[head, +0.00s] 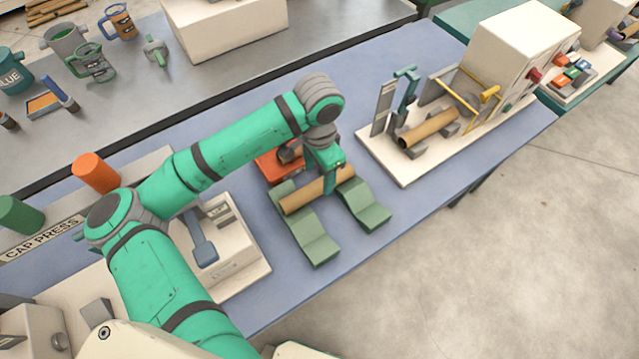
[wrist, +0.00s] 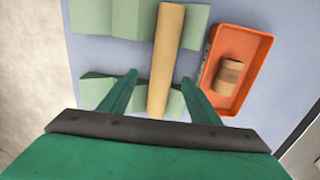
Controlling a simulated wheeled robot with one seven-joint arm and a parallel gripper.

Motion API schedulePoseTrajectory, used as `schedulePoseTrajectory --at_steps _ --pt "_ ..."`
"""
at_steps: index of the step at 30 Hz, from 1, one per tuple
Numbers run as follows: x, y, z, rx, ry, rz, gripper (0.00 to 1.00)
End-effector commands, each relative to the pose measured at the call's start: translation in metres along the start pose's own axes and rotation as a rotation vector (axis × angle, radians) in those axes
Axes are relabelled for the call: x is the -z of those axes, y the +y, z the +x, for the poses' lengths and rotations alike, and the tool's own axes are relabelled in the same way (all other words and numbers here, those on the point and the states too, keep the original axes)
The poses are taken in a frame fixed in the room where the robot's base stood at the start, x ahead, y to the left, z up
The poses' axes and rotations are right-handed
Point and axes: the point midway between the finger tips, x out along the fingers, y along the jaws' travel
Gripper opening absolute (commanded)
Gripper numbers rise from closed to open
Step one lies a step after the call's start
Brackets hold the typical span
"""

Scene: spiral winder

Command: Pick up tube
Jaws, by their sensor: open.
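A tan cardboard tube (head: 312,192) lies across two green cradle blocks (head: 318,250) on the blue bench. It also shows in the wrist view (wrist: 167,60), running away from me. My gripper (head: 330,182) is over the tube. In the wrist view my gripper (wrist: 158,80) is open, with one green finger on each side of the tube and a gap to each. Nothing is held. Part of the tube is hidden behind the gripper in the head view. A second tan tube (head: 428,128) rests in the winder at the right.
An orange tray (wrist: 243,42) with a tan roll (wrist: 229,75) in it stands just right of the tube in the wrist view. The white winder (head: 520,50) stands at the far right, the cap press (head: 225,255) at left. Blue bench (head: 300,310) in front of the cradles is clear.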

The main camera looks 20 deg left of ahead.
Motion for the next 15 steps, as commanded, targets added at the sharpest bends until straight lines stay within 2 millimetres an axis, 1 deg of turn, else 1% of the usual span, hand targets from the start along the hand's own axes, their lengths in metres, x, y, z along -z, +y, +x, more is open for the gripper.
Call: schedulePoseTrajectory --at_steps 1,8,15 --pt "0.0 0.0 0.006 -0.002 -0.002 0.0 0.57" --pt "0.001 0.0 0.02 0.0 -0.001 0.002 0.57" --pt "0.001 -0.004 0.052 -0.001 -0.001 0.004 0.57"
